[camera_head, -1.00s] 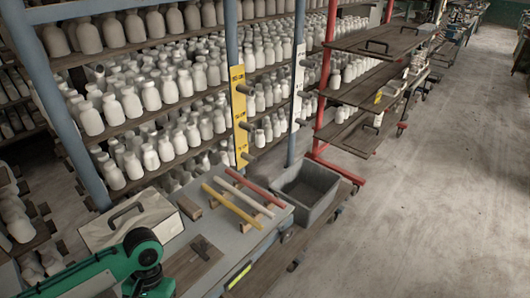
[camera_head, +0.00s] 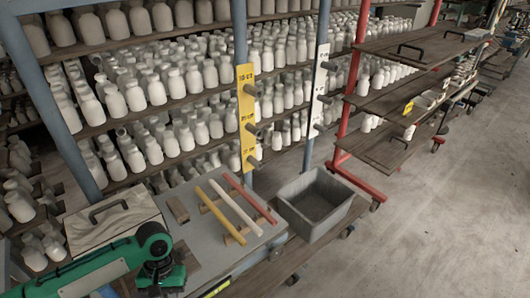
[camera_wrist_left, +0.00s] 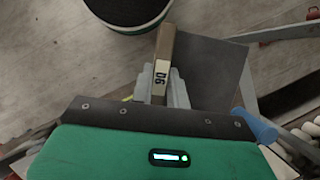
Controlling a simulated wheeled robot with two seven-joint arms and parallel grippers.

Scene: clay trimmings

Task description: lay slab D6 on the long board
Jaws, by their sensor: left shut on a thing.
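My left gripper (camera_wrist_left: 160,95) is shut on slab D6 (camera_wrist_left: 163,50). In the left wrist view the slab shows as a narrow brown piece between the grey fingers, with a pale label reading D6. In the head view my left wrist is at the lower left, over the near end of the grey worktable (camera_head: 222,255); the fingertips and slab D6 cannot be made out there. I cannot tell for sure which board is the long board; dark boards with black handles (camera_head: 408,50) lie on the red rack at the right. My right gripper is not in view.
Yellow, white and red sticks (camera_head: 236,208) lie on wooden blocks on the worktable. A pale box-like piece with a black handle (camera_head: 112,225) is left of them. A grey tub (camera_head: 318,207) stands beyond. Shelves of white bottles line the back. Floor at right is open.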

